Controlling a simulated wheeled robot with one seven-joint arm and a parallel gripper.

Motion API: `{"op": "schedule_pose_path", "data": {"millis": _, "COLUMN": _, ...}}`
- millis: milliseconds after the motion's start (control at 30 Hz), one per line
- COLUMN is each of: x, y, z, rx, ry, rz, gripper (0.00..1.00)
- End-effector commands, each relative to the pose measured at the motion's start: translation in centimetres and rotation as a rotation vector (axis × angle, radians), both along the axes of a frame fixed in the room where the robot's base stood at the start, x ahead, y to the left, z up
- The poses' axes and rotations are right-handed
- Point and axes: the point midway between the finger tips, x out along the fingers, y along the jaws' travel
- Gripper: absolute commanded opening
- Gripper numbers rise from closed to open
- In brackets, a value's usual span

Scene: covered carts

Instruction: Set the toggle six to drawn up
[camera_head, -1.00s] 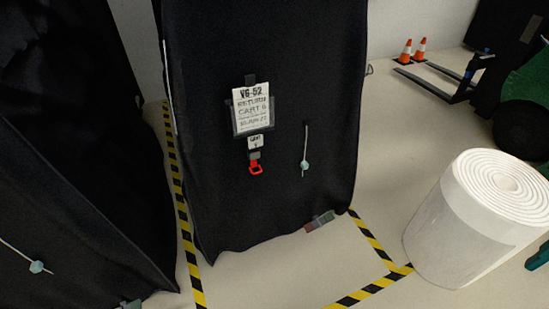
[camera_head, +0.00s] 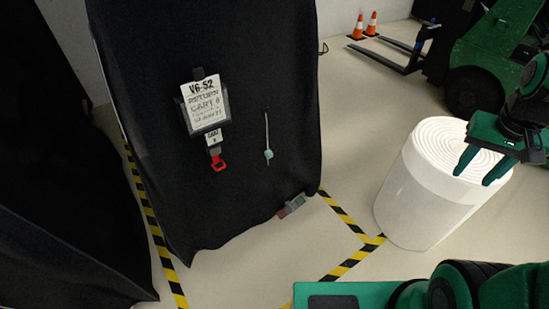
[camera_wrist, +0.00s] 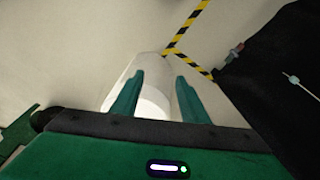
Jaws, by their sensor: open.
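The covered cart (camera_head: 240,60) carries a sign (camera_head: 205,105) reading V6-52, with what looks like cart 6 on it. Right of the sign, a pale blue-green toggle (camera_head: 268,155) sits near the lower end of a light cord hanging on the black cover. The toggle also shows small at the right of the wrist view (camera_wrist: 294,79). My gripper (camera_head: 471,179) is open and empty at the right, well apart from the toggle, in front of the white roll in the picture. Both fingers show in the wrist view (camera_wrist: 160,76), with the roll beyond them.
A red pull (camera_head: 219,163) hangs below the sign. The white roll (camera_head: 420,195) stands right of the cart. Another black-covered cart (camera_head: 50,200) stands left. Yellow-black tape (camera_head: 345,215) marks the floor. A green forklift (camera_head: 490,50) and cones (camera_head: 371,24) are behind.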

Motion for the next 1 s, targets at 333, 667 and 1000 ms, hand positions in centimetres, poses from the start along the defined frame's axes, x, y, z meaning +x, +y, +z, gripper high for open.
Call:
{"op": "schedule_pose_path", "data": {"millis": 333, "x": 16.4, "y": -0.4, "z": -5.2, "rx": -0.198, "ry": -0.231, "rz": 0.14, "gripper": 0.41}}
{"op": "schedule_pose_path", "data": {"millis": 667, "x": 29.5, "y": 4.8, "z": -11.1, "rx": -0.304, "ry": -0.498, "rz": 0.322, "gripper": 0.41}}
{"op": "schedule_pose_path", "data": {"millis": 1000, "x": 37.4, "y": 15.1, "z": -18.5, "rx": -0.304, "ry": -0.796, "rz": 0.541, "gripper": 0.41}}
